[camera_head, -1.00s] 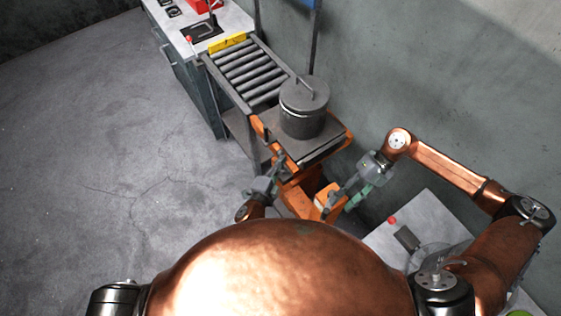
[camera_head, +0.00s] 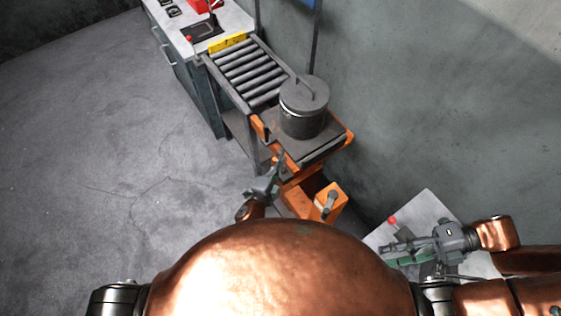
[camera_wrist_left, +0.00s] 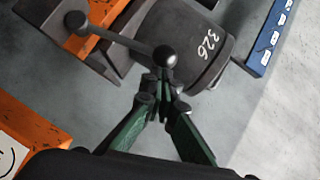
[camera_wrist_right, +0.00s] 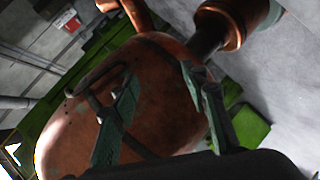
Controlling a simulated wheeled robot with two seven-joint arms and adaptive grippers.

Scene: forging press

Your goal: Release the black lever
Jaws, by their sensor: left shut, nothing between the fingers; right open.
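In the left wrist view a black lever (camera_wrist_left: 125,41) with a round knob (camera_wrist_left: 165,57) stands in front of the grey pot marked 326 (camera_wrist_left: 195,50). My left gripper (camera_wrist_left: 163,88) is shut and empty, with its fingertips just below that knob in the picture; whether they touch it is unclear. In the head view my left gripper (camera_head: 277,168) is beside the near left corner of the orange cart (camera_head: 338,140). The lever is hard to make out there. My right gripper (camera_head: 388,252) is open and empty over the light table at the right.
The pot (camera_head: 303,110) stands on the cart, at the end of a roller conveyor (camera_head: 248,72). An orange box (camera_head: 330,203) with a dark handle is below the cart. The light table (camera_head: 425,208) carries a red button (camera_head: 392,220). The floor at left is clear.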

